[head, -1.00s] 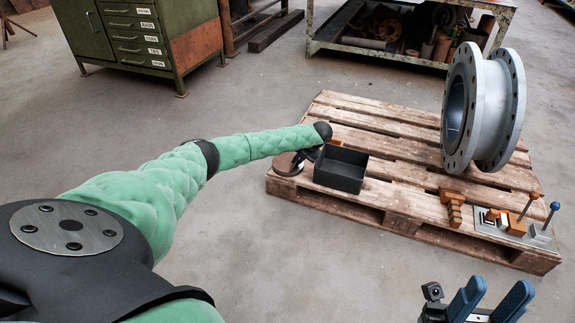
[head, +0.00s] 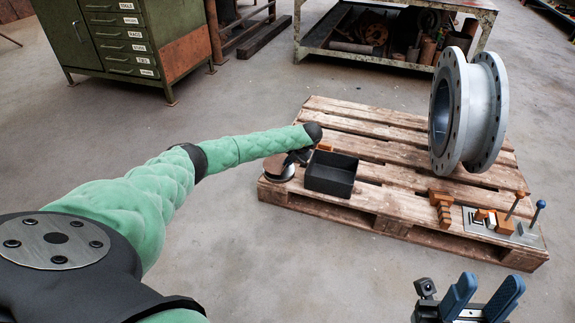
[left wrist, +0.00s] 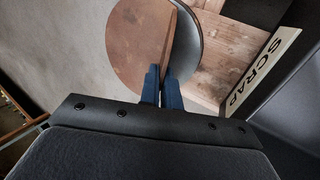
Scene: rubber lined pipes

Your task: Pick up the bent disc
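The bent disc (head: 279,165) is rusty brown and sits at the pallet's left corner, left of a black bin. In the left wrist view the disc (left wrist: 138,45) shows a flat brown face and a narrow bent flap at its right side. My left gripper (left wrist: 162,78) has its blue fingers close together with the flap running down between them; it looks shut on the disc. In the head view this gripper (head: 297,158) is mostly hidden by its arm. My right gripper (head: 481,292) is at the bottom right, fingers apart, empty.
The black bin (head: 331,186) stands beside the disc; its label (left wrist: 262,72) reads SCRAP. On the wooden pallet (head: 385,150) are a large grey flanged pipe (head: 466,110), an orange stepped block (head: 441,208) and a tool plate (head: 503,229). A dark round surface (left wrist: 188,45) shows behind the disc.

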